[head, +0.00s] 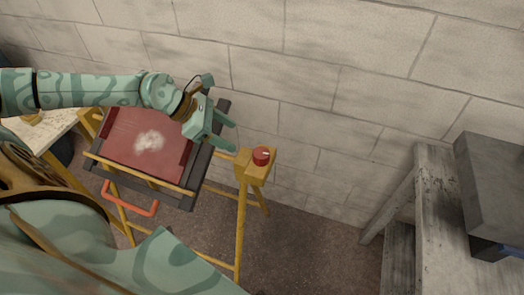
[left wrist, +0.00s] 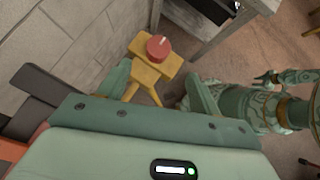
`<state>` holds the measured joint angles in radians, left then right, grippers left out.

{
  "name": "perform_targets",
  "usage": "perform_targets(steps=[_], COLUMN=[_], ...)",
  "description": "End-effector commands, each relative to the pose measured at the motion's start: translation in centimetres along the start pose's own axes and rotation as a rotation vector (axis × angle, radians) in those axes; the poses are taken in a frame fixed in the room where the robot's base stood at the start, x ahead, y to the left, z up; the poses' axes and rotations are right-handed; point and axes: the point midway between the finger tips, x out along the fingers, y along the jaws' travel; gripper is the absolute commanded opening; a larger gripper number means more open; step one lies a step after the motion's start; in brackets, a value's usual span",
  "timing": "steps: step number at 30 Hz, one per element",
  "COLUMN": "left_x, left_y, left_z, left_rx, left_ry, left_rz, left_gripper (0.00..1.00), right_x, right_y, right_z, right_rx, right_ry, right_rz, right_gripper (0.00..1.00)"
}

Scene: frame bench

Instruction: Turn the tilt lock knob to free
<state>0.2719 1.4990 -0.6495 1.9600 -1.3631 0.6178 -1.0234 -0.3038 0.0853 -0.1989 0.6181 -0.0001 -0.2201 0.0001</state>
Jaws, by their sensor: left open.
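The red tilt lock knob (head: 261,156) sits on top of a yellow post block (head: 256,171) at the right of the yellow frame. A pale mark shows on its top. My left gripper (head: 228,140) is open and empty, to the left of the knob and apart from it. In the left wrist view the knob (left wrist: 159,48) stands ahead of the two fingers, between them and beyond their tips.
The yellow frame (head: 241,225) carries a tilted dark red panel (head: 125,132) with a pale smudge. An orange handle (head: 130,208) hangs at its front. A block wall (head: 330,60) stands behind. A grey bench (head: 440,200) is at the right, with open floor (head: 310,245) between.

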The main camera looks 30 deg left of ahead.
Motion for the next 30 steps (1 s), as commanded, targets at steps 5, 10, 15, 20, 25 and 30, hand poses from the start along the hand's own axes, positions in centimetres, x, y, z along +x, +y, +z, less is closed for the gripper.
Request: perform_targets(steps=[5, 10, 15, 20, 25, 30], left_x=[5.1, 9.0, 11.6, 12.6, 12.7, 12.7], left_y=[0.0, 0.0, 0.0, 0.0, 0.0, 0.0], left_z=[0.1, 0.0, 0.0, 0.0, 0.0, 0.0], left_rx=[-0.004, -0.005, -0.004, -0.003, -0.003, -0.003], left_ry=[-0.007, -0.005, -0.003, -0.001, -0.001, -0.001], left_rz=[-0.003, -0.002, 0.000, 0.000, 0.000, 0.000], left_gripper=[0.64, 0.64, 0.64, 0.64, 0.64, 0.45], right_x=[1.1, 1.6, 1.9, 2.0, 2.0, 2.0], right_y=[0.1, 0.0, -0.6, -1.1, -1.0, -0.7], right_z=[1.1, 0.2, -0.2, -0.3, -0.2, -0.1], right_rx=[-0.002, 0.000, 0.004, 0.005, 0.004, 0.002], right_ry=[-0.020, -0.006, -0.001, 0.000, 0.000, -0.002], right_rz=[0.000, -0.001, -0.009, -0.015, -0.014, -0.010], right_gripper=[0.36, 0.36, 0.36, 0.36, 0.36, 0.36])
